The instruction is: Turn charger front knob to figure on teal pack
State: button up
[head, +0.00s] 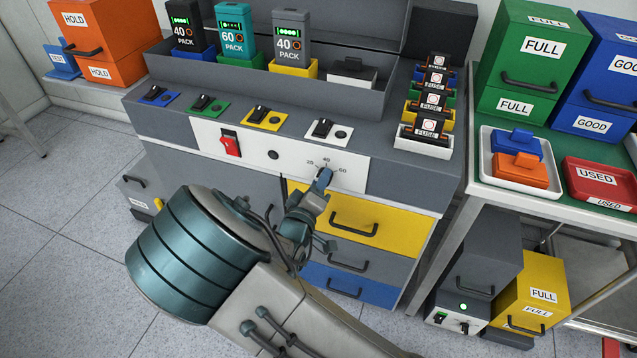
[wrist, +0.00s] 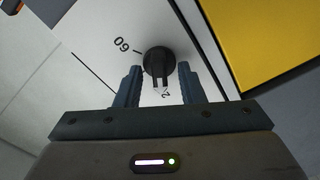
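The charger's front knob (wrist: 158,62) is black and round with a raised grip, on the white front panel (head: 205,139). In the wrist view its pale mark points down at a partly hidden figure that looks like a 2; the 60 is at upper left. In the head view, 20, 40 and 60 show around the knob, which my gripper (head: 322,180) largely hides. In the wrist view my gripper (wrist: 158,82) is open, its fingers on either side of the knob with gaps. The teal pack (head: 231,38), marked 60, stands in a green holder between two packs marked 40.
A red switch (head: 230,144) and a dark round button (head: 273,155) are left on the panel. Small switches line the ledge above. A yellow drawer (head: 375,228) with a protruding handle lies just below. A green-topped table (head: 485,190) with trays stands at right.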

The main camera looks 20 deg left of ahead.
grip_shut()
jog(key=shift+m, duration=0.3)
jog(key=shift+s+d+f+m+b, duration=0.1)
jog(key=shift+d+m+b, duration=0.1)
jog(key=shift+m+b, duration=5.3)
jog(key=shift+d+f+m+b, duration=0.1)
jog(key=shift+d+m+b, duration=0.05)
jog(key=shift+m+b, duration=5.3)
jog(key=shift+r+m+p, duration=0.1)
jog(key=shift+m+p, duration=0.6)
jog(key=shift+m, duration=0.15)
